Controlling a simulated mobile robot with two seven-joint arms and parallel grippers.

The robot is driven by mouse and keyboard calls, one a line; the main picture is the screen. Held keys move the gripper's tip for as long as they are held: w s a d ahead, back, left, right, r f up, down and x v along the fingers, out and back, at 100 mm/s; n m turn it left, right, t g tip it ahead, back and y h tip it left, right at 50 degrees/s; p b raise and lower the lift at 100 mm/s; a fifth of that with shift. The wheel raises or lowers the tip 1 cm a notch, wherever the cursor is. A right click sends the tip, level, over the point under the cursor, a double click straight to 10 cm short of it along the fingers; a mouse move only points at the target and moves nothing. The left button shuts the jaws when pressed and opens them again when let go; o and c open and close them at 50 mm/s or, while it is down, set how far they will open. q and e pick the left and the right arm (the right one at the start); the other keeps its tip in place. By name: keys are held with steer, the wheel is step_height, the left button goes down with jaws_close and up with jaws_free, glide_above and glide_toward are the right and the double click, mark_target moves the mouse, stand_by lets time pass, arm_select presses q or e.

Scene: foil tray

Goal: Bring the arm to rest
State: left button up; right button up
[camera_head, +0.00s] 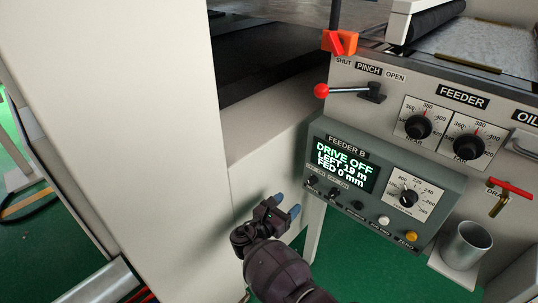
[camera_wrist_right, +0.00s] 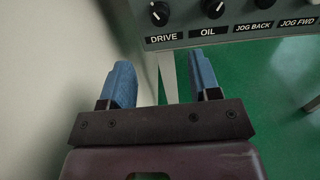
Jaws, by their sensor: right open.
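My right gripper (camera_head: 286,206) is open and empty, with blue fingertips, just below and left of the Feeder B control box (camera_head: 327,137). In the right wrist view, its two blue fingers (camera_wrist_right: 160,85) stand apart with nothing between them. The lower edge of the box shows above them there, with the DRIVE and OIL knobs (camera_wrist_right: 214,8). The fingers look apart from the box. The box's screen (camera_head: 345,168) reads DRIVE OFF, LEFT 19 m, FED 0 mm. My left gripper is in neither view.
A pale machine wall (camera_head: 140,130) stands left of the gripper. Above the box are a red-knobbed pinch lever (camera_head: 345,91) and feeder dials (camera_head: 418,126). A red-handled drain tap (camera_head: 508,188) and a metal cup (camera_head: 466,246) are at the right. Green floor (camera_head: 370,270) lies below.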

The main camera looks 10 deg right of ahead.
steer(key=s+d+f+m+g+y+p, duration=0.1)
steer(key=s+d+f+m+y+p, duration=0.2)
steer(key=s, duration=0.4)
steer(key=s+d+f+m+g+y, duration=0.1)
steer(key=s+d+f+m+y, duration=0.1)
steer(key=s+d+f+m, duration=0.3)
steer(key=s+d+f+m+g+y+p, duration=0.1)
steer(key=s+d+m+y+p, duration=0.15)
steer(key=s, duration=0.55)
arm_select(q)
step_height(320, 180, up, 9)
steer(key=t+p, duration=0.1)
steer(key=p, duration=0.3)
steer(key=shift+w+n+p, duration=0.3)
arm_select(e)
steer(key=s+d+r+m+t+y, duration=0.1)
steer(key=s+r+m+y, duration=0.2)
steer(key=s+r+m, duration=0.4)
steer(key=s+d+r+m+t+y, duration=0.1)
steer(key=s+r+m, duration=0.6)
steer(key=s, duration=0.7)
steer(key=t+y, duration=0.1)
steer(key=y, duration=0.1)
steer(key=shift+s+r+y, duration=0.2)
steer(key=shift+s+y, duration=0.15)
steer(key=shift+s, duration=0.05)
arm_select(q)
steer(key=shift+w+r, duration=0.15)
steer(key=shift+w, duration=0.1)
